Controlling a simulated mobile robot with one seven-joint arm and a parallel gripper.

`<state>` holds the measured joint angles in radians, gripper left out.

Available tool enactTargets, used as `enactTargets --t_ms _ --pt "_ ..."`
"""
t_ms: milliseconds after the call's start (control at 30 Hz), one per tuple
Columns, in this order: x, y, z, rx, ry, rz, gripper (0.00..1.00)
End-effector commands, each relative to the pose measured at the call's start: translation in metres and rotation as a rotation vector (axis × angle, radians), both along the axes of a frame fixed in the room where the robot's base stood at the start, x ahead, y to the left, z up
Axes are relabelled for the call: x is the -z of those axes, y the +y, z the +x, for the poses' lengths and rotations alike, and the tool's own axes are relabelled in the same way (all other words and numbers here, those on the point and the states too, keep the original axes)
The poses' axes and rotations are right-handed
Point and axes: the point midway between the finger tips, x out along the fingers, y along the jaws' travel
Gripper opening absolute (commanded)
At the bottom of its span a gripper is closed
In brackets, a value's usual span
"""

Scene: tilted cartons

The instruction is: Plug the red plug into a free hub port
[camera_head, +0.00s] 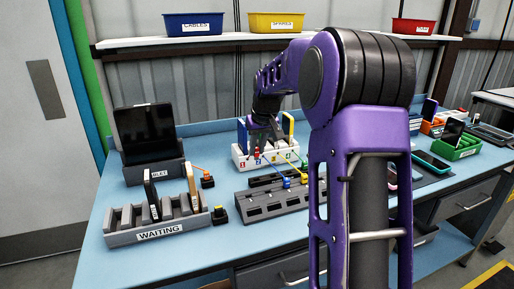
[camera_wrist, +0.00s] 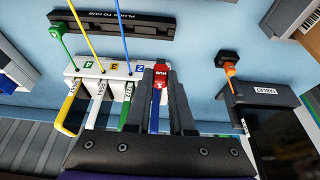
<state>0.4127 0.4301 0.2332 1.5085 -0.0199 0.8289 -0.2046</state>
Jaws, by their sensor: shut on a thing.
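The red plug (camera_wrist: 161,74) sits between the fingers of my gripper (camera_wrist: 161,92) in the wrist view. My gripper is shut on it. It is at the end of a numbered white block (camera_wrist: 72,72), close to its slot marked 1; I cannot tell whether the plug touches the block. In the head view my gripper (camera_head: 263,138) is over the left half of the white block (camera_head: 270,163). A dark bar labelled for plugs to the hub (camera_wrist: 115,20) lies beside the block. Grey slotted strips (camera_head: 270,207) lie in front, with blue (camera_head: 287,183) and yellow (camera_head: 304,179) plugs at them.
Yellow (camera_wrist: 68,115), green and blue upright pieces stand in the white block, with cables nearby. A waiting rack (camera_head: 158,228) and a tablet stand (camera_head: 150,172) are at left. My arm hides the table's middle right.

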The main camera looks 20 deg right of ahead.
Motion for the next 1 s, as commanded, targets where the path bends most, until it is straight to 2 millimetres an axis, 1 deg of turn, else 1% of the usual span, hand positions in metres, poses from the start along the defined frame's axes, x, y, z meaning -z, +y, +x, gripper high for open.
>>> enactTargets --t_ms 1000 --pt "0.001 0.000 -0.060 0.001 -0.001 -0.001 0.00"
